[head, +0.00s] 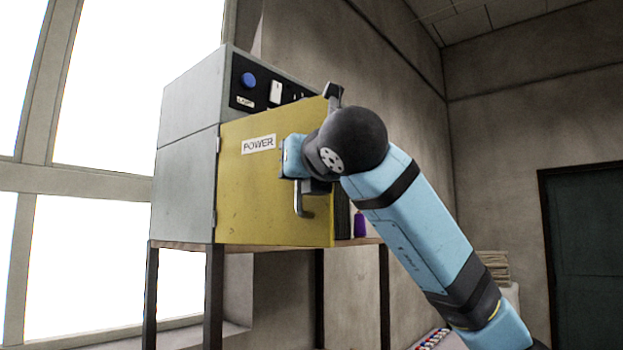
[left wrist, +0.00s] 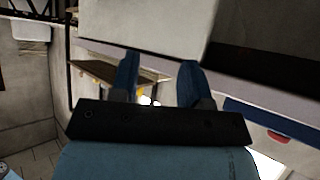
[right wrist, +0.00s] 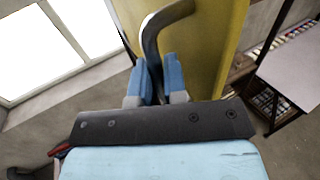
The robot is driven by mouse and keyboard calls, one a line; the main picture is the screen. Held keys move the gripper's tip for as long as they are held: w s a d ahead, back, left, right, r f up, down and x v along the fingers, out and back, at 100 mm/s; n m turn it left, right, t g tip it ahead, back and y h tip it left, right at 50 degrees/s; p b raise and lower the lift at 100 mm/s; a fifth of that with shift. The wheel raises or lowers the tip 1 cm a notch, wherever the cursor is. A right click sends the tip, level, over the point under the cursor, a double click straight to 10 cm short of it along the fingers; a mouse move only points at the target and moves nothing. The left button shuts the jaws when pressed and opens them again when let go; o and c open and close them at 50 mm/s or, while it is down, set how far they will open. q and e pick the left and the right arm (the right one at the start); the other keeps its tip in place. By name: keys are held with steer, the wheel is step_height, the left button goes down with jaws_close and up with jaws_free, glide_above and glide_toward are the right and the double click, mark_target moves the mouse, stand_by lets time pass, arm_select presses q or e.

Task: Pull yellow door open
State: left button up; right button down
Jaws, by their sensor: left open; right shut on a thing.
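The yellow door (head: 255,205), labelled POWER, is on the front of a grey cabinet (head: 183,185). Its right edge stands a little out from the cabinet, with a dark gap behind it. A bent metal handle (head: 302,205) hangs on the door's right part. In the right wrist view the handle (right wrist: 152,42) passes between the blue fingers of my right gripper (right wrist: 158,80), which is shut on it. The yellow door (right wrist: 212,45) lies just behind. My left gripper (left wrist: 158,82) is open and empty in the left wrist view, away from the door; it is not in the head view.
The cabinet stands on a table with dark legs (head: 213,295). A purple bottle (head: 360,224) stands on the table to the right of the door. A control panel (head: 268,85) with a blue knob is above the door. Large windows are at the left.

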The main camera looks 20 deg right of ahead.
arm_select(q)
steer(key=shift+w+r, duration=0.1)
steer(key=shift+r, duration=0.15)
arm_select(e)
steer(key=shift+a+r, duration=0.1)
steer(key=c, duration=1.2)
jaws_free()
steer(key=shift+a, duration=0.1)
arm_select(q)
step_height(320, 180, down, 2)
steer(key=b, duration=0.3)
steer(key=shift+w+d+f, duration=0.1)
steer(key=shift+w+f, duration=0.05)
steer(key=shift+f, duration=0.05)
arm_select(e)
steer(key=s, duration=1.3)
steer(key=shift+s, duration=0.35)
arm_select(q)
steer(key=shift+f, duration=0.1)
arm_select(e)
steer(key=shift+a, duration=0.1)
